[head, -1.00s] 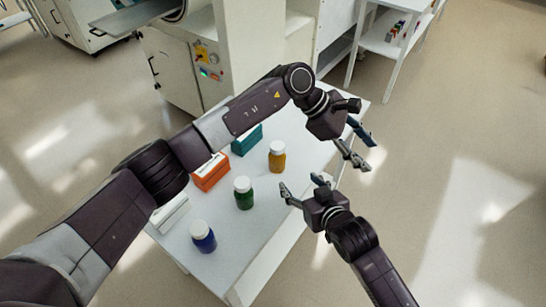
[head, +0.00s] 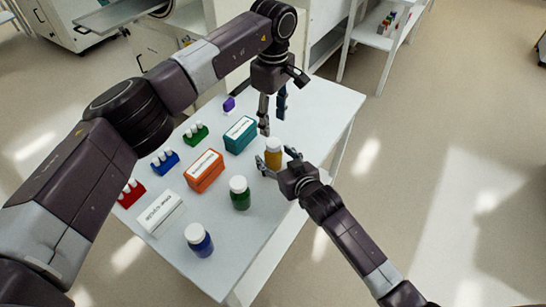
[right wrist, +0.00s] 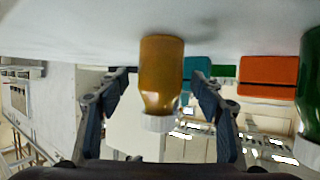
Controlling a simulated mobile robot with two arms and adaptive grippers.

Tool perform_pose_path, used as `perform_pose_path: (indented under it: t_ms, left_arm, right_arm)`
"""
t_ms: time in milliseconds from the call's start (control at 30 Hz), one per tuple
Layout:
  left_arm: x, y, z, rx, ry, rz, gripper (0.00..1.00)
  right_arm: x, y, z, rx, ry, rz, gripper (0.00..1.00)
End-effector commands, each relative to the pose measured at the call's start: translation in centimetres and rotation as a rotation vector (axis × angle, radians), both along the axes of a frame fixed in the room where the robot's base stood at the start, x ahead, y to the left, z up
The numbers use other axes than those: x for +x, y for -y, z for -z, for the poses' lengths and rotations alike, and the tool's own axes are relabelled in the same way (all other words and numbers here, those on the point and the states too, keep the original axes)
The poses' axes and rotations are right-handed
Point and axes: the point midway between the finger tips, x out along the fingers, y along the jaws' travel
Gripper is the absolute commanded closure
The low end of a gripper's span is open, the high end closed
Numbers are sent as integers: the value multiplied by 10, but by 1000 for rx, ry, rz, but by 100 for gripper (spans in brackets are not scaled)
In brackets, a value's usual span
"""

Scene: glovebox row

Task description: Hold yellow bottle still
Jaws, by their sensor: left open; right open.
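The yellow bottle (head: 274,154) with a white cap stands upright on the white table. My right gripper (head: 274,160) is open, with its fingers on either side of the bottle; in the right wrist view the bottle (right wrist: 161,75) shows upside down between the two open fingertips, apart from them as far as I can tell. My left gripper (head: 272,112) is open and empty, pointing down above the table behind the yellow bottle.
A green bottle (head: 240,193) and a blue bottle (head: 199,240) stand nearer the front. Orange (head: 205,172), teal (head: 240,134) and white (head: 160,213) boxes stand to their left, with small coloured racks (head: 165,161) beyond. The table's right side (head: 325,115) is clear.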

Motion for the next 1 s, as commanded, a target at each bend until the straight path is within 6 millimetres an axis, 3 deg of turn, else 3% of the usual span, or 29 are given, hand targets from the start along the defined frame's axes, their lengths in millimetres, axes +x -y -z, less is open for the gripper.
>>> perform_pose_path:
  t_ms: [467,1000]
  left_arm:
    - [0,1,0,-1,0,0,55]
    - [0,0,0,-1,0,0,55]
  right_arm:
    - [10,-6,5,0,0,-1,40]
    - [10,-6,5,0,0,-1,98]
